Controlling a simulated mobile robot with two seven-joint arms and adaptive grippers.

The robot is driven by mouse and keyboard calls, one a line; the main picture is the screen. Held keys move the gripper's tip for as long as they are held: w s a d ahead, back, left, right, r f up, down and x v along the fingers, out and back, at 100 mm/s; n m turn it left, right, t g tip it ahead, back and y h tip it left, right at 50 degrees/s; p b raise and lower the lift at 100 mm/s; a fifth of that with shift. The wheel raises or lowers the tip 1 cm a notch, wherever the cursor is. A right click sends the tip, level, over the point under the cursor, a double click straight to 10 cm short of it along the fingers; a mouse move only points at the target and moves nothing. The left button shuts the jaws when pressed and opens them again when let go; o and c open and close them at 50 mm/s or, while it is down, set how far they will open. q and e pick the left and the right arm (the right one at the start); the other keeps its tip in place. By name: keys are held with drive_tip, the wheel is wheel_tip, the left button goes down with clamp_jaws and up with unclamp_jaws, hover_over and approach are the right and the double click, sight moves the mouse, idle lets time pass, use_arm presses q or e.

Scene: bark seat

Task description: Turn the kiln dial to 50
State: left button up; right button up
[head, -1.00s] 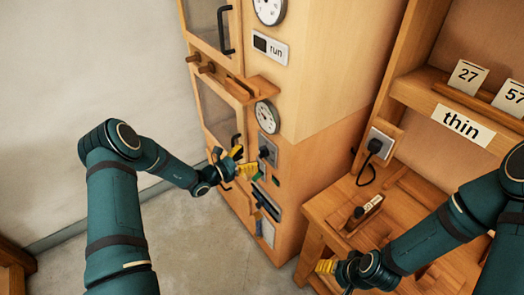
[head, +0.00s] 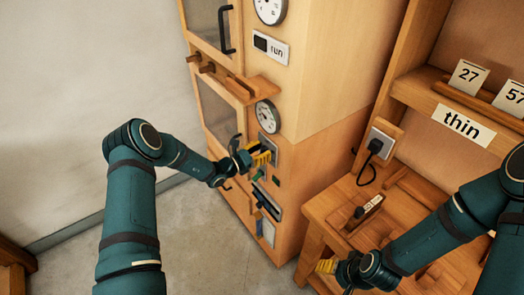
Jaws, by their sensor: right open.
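The wooden kiln cabinet (head: 310,95) stands in the middle of the head view. A grey plate (head: 273,142) sits on its front below a round white gauge (head: 267,116). In the earlier frame this plate bears a black dial, which my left gripper now hides. My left gripper (head: 262,155) has its yellow fingertips at the plate, over the dial's place. I cannot tell whether the fingers touch the dial or are closed on it. My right gripper (head: 326,267) is open at the bench's front edge, away from the kiln. The dial's setting cannot be read.
Green buttons (head: 276,182) and a panel with a dark handle (head: 267,203) sit below the plate. A wooden ledge (head: 250,86) juts out above the gauge. The bench (head: 333,195) at right carries a small block (head: 369,208) and a plugged black cord (head: 366,172).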

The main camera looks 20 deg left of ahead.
idle(0.3)
use_arm(q)
drive_tip(key=m+b, duration=0.1)
drive_tip(key=m, duration=0.1)
drive_tip(key=m+b, duration=0.1)
drive_tip(key=m, duration=0.1)
drive_tip(key=shift+s+d+f+b, duration=0.1)
drive_tip(key=shift+d+f+b, duration=0.05)
drive_tip(key=shift+b, duration=0.15)
drive_tip(key=shift+s+d+f+m+b, duration=0.1)
drive_tip(key=shift+f+m+b, duration=0.1)
drive_tip(key=shift+m+b, duration=2.55)
drive_tip(key=shift+s+d+f+m+b, duration=0.15)
drive_tip(key=shift+m+b, duration=1.35)
drive_tip(key=shift+m, duration=2.35)
drive_tip(key=shift+w+f+m+b, duration=0.1)
drive_tip(key=shift+f+m+b, duration=0.1)
drive_tip(key=shift+m+b, duration=2.55)
drive_tip(key=shift+m+p, duration=0.6)
drive_tip(key=shift+m, duration=0.05)
drive_tip(key=o, duration=1.2)
drive_tip(key=shift+f, duration=0.1)
